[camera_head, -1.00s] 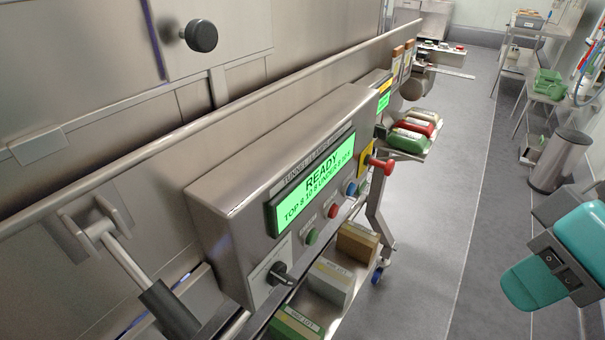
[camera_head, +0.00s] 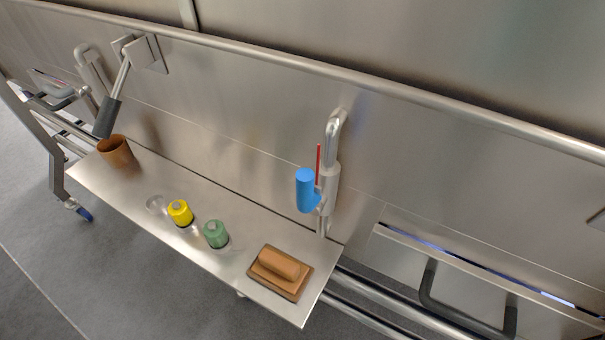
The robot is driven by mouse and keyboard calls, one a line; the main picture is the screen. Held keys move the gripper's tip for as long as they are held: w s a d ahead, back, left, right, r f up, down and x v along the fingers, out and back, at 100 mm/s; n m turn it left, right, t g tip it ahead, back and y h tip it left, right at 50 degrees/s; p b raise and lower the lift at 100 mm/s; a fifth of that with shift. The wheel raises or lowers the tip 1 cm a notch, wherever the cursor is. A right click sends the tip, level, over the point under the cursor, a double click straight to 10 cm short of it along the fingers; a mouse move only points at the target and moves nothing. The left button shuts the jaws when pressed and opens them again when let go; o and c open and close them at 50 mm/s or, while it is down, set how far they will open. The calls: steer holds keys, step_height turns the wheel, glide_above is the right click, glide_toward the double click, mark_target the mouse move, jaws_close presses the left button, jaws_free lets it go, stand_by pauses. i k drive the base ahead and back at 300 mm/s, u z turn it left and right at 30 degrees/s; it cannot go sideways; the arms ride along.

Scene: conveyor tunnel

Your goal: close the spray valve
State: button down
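A valve on a bent steel pipe (camera_head: 334,135) stands against the tunnel's steel side, right of the middle of the head view. It has a blue cylindrical handle (camera_head: 307,190) on the left side of the pipe and a thin red rod (camera_head: 318,163) standing upright beside it. No label shows on it, and I cannot tell from its look whether it is open or closed. My gripper is not in view.
A steel shelf (camera_head: 205,258) below holds a brown cup (camera_head: 117,152), a yellow-topped weight (camera_head: 180,212), a green one (camera_head: 215,233) and a brown block on a board (camera_head: 280,271). A grey-gripped lever (camera_head: 107,116) is at left, a dark handle (camera_head: 465,312) at right. Floor is clear at lower left.

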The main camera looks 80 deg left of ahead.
mark_target(308, 195)
steer(key=u, duration=2.2)
